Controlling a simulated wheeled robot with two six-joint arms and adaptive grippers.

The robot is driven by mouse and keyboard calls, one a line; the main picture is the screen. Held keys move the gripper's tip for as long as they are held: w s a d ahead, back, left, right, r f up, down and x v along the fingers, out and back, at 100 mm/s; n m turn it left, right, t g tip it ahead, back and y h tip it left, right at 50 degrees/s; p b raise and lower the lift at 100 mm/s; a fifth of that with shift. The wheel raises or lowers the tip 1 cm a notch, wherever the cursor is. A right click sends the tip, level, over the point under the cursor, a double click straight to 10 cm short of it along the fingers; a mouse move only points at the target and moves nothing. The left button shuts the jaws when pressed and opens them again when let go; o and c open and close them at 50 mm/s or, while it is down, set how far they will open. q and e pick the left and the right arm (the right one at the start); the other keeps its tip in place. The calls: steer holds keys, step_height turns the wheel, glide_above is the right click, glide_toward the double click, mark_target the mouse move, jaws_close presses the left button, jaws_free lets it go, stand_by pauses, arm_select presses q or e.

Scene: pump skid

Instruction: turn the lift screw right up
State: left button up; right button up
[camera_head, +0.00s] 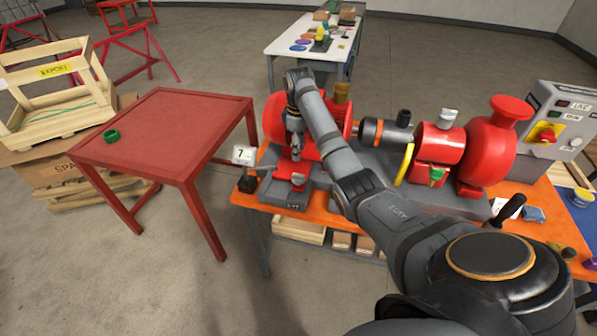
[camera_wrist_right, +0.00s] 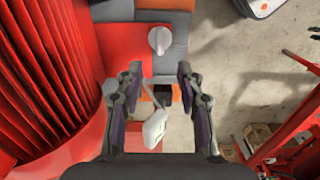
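A small red unit on a grey base, which looks like the lift screw's mount (camera_head: 290,186), stands at the left front corner of the orange bench. A pale knob tops it, and a grey bar reaches left from it. In the right wrist view a pale knob (camera_wrist_right: 159,40) shows ahead of the fingers. A grey bar with a pale end (camera_wrist_right: 154,130) shows between them; I cannot tell if they touch it. My right gripper (camera_head: 295,150) points down above the red unit. In the wrist view its fingers (camera_wrist_right: 158,82) are apart. My left gripper is not in view.
A finned red motor (camera_wrist_right: 45,75) stands close beside my right gripper. The red pump (camera_head: 490,150) is farther right. A red table (camera_head: 160,130) stands left, with floor between.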

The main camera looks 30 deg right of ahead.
mark_target(299, 174)
step_height(299, 174, down, 9)
steer(key=shift+p, duration=1.1)
steer(key=shift+f, duration=0.7)
jaws_close()
